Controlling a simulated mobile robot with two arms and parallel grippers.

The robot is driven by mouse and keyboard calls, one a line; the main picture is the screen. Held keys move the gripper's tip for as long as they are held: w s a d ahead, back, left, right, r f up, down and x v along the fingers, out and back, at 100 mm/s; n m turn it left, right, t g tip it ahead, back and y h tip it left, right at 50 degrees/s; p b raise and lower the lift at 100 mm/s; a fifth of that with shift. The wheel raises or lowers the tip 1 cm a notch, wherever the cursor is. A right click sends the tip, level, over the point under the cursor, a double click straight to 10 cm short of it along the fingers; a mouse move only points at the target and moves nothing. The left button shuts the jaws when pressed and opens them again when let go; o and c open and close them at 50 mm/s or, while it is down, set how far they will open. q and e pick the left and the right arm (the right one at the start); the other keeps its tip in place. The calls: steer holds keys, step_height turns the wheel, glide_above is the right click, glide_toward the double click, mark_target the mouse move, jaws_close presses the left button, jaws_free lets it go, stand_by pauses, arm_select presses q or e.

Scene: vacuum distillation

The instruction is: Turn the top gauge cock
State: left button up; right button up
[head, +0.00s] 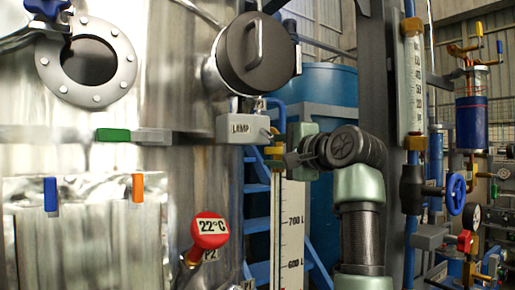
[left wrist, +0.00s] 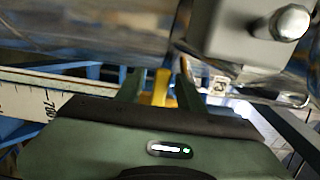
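The tall level gauge (head: 291,235) is a white scale marked 700 L and 600 L beside the metal vessel. A yellow cock handle (left wrist: 161,88) is at its top end; in the head view it is mostly hidden by my gripper. My left gripper (head: 274,152) is at the gauge top, just below the grey LAMP box (head: 243,128). In the left wrist view the two green fingers of this gripper (left wrist: 160,90) are apart, with the yellow handle between them. A gap seems to show beside the handle; contact cannot be made out. My right gripper is not in view.
The LAMP box (left wrist: 245,28) with its bolt is close to the fingers. A blue tank (head: 325,90) and blue steps (head: 257,225) stand behind. A blue valve wheel (head: 455,194) is at right.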

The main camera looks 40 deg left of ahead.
arm_select(q)
steer(key=shift+w+a+f, duration=0.1)
steer(key=shift+w+a, duration=0.1)
steer(key=shift+a, duration=0.5)
steer(key=shift+d, duration=0.5)
steer(key=shift+c, duration=0.4)
steer(key=shift+d+r, duration=0.2)
steer(key=shift+d, duration=0.05)
steer(key=c, duration=0.5)
jaws_close()
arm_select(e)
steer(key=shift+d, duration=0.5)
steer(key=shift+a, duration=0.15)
arm_select(q)
steer(key=shift+s+a, duration=0.1)
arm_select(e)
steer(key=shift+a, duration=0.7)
arm_select(q)
steer(key=shift+r, duration=0.1)
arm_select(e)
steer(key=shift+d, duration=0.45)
